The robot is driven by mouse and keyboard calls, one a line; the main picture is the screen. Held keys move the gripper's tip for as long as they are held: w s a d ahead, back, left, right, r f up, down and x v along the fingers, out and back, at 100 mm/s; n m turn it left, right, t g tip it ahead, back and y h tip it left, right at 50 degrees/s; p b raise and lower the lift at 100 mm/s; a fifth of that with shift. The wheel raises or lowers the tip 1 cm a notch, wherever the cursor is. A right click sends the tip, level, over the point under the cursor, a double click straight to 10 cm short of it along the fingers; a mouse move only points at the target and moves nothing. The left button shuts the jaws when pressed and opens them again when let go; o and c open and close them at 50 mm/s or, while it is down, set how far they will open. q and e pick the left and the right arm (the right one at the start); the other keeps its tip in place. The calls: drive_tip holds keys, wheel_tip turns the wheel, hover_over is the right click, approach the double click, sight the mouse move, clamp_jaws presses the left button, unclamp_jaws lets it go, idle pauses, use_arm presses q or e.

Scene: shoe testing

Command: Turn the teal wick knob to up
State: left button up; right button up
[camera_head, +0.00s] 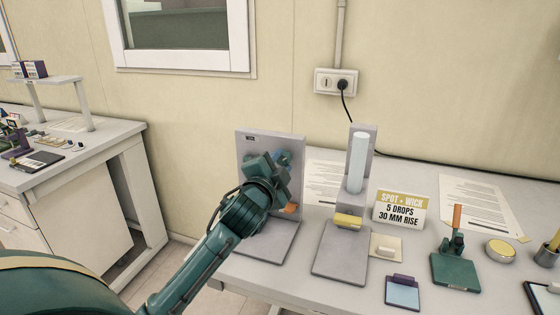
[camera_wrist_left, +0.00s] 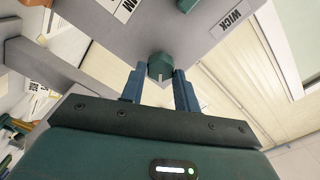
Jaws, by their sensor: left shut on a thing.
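The grey wick stand (camera_head: 252,155) stands on the right-hand table, with a WICK label at its upper left. My left gripper (camera_head: 282,165) reaches its upright panel and covers much of it in the head view. In the left wrist view the teal knob (camera_wrist_left: 160,66) sits between the blue fingertips of my left gripper (camera_wrist_left: 160,78), which are shut on it. A pale mark shows on the knob's face. The knob is hidden behind my gripper in the head view. My right gripper is in neither view.
A second grey stand (camera_head: 325,258) with a pale tube stands just right of the wick stand. A SPOT + WICK sign (camera_head: 402,210), a green stand (camera_head: 455,270) and a yellow-topped tin (camera_head: 500,251) lie further right. A wall socket (camera_head: 336,82) is behind.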

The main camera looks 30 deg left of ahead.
use_arm(q)
drive_tip(key=n+p, duration=0.2)
drive_tip(key=n, duration=0.3)
drive_tip(key=shift+r+n, duration=0.15)
drive_tip(key=shift+n, duration=0.15)
drive_tip(key=shift+a+n+p, duration=0.1)
drive_tip(key=shift+n+p, duration=1)
drive_tip(key=shift+n, duration=1.1)
drive_tip(key=o, duration=1)
drive_tip(key=shift+s, duration=0.1)
drive_tip(key=b+v, duration=0.2)
drive_tip(key=v, duration=1.1)
